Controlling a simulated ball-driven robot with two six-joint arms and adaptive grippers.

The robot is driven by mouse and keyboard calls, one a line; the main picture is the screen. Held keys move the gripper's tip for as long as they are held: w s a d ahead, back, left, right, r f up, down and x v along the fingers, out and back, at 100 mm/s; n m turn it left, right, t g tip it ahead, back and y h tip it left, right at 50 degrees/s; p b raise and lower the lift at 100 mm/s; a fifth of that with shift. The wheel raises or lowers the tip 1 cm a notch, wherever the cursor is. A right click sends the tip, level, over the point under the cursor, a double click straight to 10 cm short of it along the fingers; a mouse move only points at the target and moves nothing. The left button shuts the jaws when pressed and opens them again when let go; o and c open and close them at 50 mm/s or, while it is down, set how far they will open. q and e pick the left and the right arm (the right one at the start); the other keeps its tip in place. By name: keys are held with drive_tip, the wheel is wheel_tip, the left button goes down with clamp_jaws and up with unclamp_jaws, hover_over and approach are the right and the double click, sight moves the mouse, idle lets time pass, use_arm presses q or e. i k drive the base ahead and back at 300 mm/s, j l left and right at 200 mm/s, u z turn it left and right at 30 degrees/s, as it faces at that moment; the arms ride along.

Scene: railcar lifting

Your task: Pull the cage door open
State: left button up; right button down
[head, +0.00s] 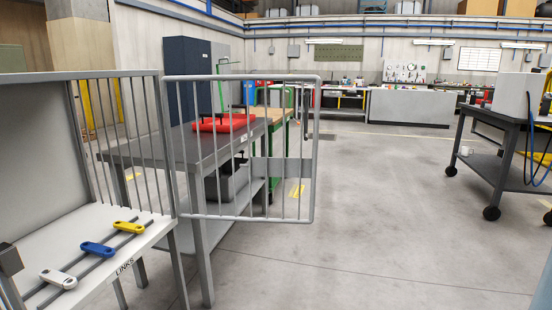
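The cage (22,77) stands at the left of the head view, with grey bars, a solid side panel and a white shelf (95,232) labelled LINKS. Its barred cage door (317,150) is swung out to the right from the cage's right post, and the cage front is clear of it. A plate spans the lower right of the door. A white link (58,279), a blue link (98,248) and a yellow link (129,227) lie on dark rails on the shelf. Neither of my grippers shows.
Behind the door stands a grey table (180,145) with a red object (225,122) on it. A wheeled dark cart (500,170) is at the right. The concrete floor (390,220) between door and cart is free.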

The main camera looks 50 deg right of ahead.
sight(300, 168)
drive_tip(key=l+u, duration=0.2)
drive_tip(key=l, duration=0.45)
drive_tip(key=k+l+u, duration=0.2)
drive_tip(key=l, duration=0.45)
drive_tip(key=l+u, duration=0.2)
drive_tip(key=l, duration=0.45)
